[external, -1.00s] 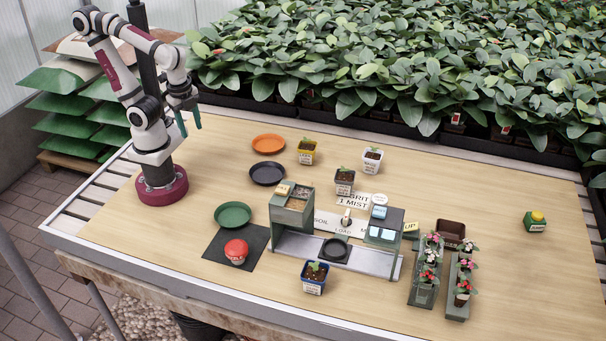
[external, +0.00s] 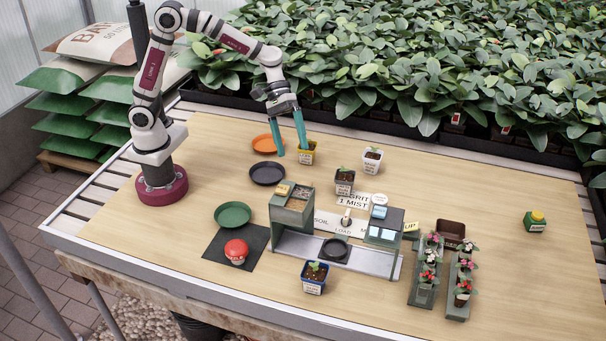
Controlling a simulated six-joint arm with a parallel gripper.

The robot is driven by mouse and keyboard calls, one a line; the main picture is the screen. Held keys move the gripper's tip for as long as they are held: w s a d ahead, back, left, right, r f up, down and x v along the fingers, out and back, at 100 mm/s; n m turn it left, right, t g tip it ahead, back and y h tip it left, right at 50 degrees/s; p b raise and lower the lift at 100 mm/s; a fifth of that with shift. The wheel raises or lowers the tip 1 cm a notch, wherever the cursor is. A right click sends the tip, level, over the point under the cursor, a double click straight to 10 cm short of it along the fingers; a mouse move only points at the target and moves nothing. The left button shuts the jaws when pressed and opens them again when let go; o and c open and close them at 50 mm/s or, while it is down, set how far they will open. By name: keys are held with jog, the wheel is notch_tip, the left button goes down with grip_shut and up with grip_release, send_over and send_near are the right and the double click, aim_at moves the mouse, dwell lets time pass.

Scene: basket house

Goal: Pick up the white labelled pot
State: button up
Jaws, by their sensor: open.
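The white labelled pot (external: 372,160) stands upright on the table toward the back, with dark soil and a small green seedling in it. My gripper (external: 291,151) has two teal fingers spread apart and pointing down. It is open and well to the left of the white pot, beside and above the yellow labelled pot (external: 306,153). The right finger passes in front of or close to the yellow pot; I cannot tell whether they touch. Nothing shows between the fingers.
A grey labelled pot (external: 344,182) and a blue labelled pot (external: 314,278) stand nearer the front. Orange (external: 264,143), black (external: 267,173) and green (external: 232,215) saucers lie at left. A grey-green bench station (external: 292,208) fills the middle.

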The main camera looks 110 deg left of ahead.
jog(key=w+a+f+n+t, duration=0.3)
jog(key=w+a+n, duration=0.4)
jog(key=w+a, duration=0.2)
jog(key=n+t+y, duration=0.5)
jog(key=n, duration=1)
send_over(373, 153)
jog(key=s, duration=0.1)
notch_tip(373, 153, down, 10)
jog(key=shift+a+r, duration=0.1)
jog(key=shift+r, duration=0.1)
jog(key=f, duration=0.7)
jog(key=shift+w, duration=0.2)
jog(key=shift+x, duration=2.2)
jog(key=shift+w+r, duration=0.1)
jog(key=shift+r, duration=0.15)
grip_shut()
